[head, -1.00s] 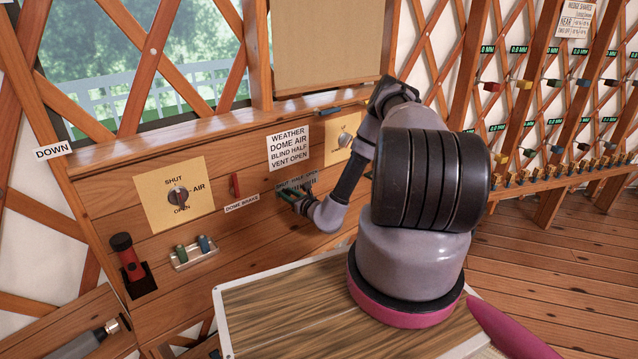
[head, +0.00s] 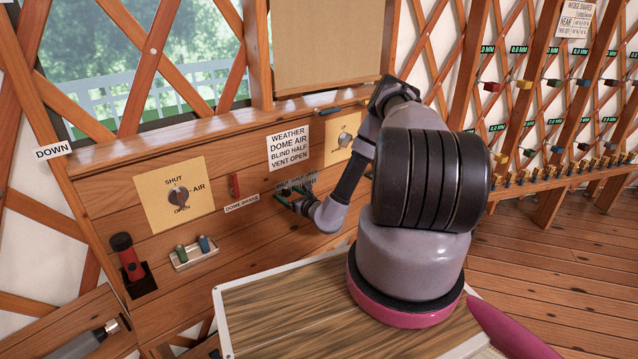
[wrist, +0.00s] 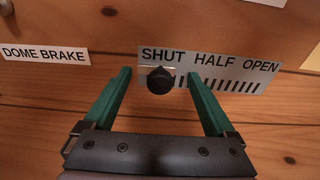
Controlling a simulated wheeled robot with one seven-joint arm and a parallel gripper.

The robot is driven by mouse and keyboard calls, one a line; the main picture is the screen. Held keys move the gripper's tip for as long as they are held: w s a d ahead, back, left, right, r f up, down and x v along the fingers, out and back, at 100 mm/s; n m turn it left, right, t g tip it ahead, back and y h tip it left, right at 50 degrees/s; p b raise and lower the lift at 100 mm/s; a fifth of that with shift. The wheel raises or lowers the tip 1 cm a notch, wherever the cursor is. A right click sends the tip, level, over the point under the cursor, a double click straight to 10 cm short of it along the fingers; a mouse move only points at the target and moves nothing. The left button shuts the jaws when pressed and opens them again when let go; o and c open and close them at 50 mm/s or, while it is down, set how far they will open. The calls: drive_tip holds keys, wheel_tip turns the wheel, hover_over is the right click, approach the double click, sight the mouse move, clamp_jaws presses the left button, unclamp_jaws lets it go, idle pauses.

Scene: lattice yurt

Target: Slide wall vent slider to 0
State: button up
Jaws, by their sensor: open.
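The wall vent slider is a black round knob (wrist: 160,80) on a grey scale plate (wrist: 225,72) marked SHUT, HALF and OPEN, seen in the wrist view. The knob stands at the left end, under the word SHUT. My gripper (wrist: 158,76) is open, with one green finger on each side of the knob. Gaps show between the knob and both fingers. In the head view my gripper (head: 284,194) is at the plate (head: 300,182) on the wooden wall panel, and it and my arm hide the knob there.
The WEATHER sign (head: 289,147) is above. A second dial (head: 345,139) is to the right, close to my arm.

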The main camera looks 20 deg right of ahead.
drive_tip(key=s+d+r, duration=0.1)
drive_tip(key=s+r, duration=0.1)
drive_tip(key=s, duration=0.4)
drive_tip(key=shift+s+d+r, duration=0.15)
drive_tip(key=shift+d+r, duration=0.2)
drive_tip(key=shift+r, duration=0.05)
idle(0.4)
drive_tip(key=s+a+r+n+g+y, duration=0.1)
drive_tip(key=a+r+n+g+y, duration=0.45)
drive_tip(key=r, duration=0.65)
drive_tip(key=s+a+r+n+g+y, duration=0.1)
drive_tip(key=a+r+n+g+y, duration=0.1)
drive_tip(key=a+r+n+y, duration=0.75)
drive_tip(key=s+r+n+g+h, duration=0.4)
drive_tip(key=s+r+g+h, duration=0.15)
drive_tip(key=r, duration=0.45)
drive_tip(key=s+d+r+n+t+h, duration=0.1)
drive_tip(key=s+d+r+n+h, duration=0.2)
drive_tip(key=s+r, duration=0.3)
drive_tip(key=s+d+r+n+t+h, duration=0.1)
drive_tip(key=s+d+r+n+h, duration=0.2)
drive_tip(key=s+r+h, duration=0.2)
drive_tip(key=s+d+r+n+t+h, duration=0.2)
drive_tip(key=s+r, duration=0.5)
drive_tip(key=s, duration=0.4)
drive_tip(key=shift+d+n+h, duration=0.65)
drive_tip(key=shift+n+h, duration=0.25)
drive_tip(key=shift+h, duration=0.15)
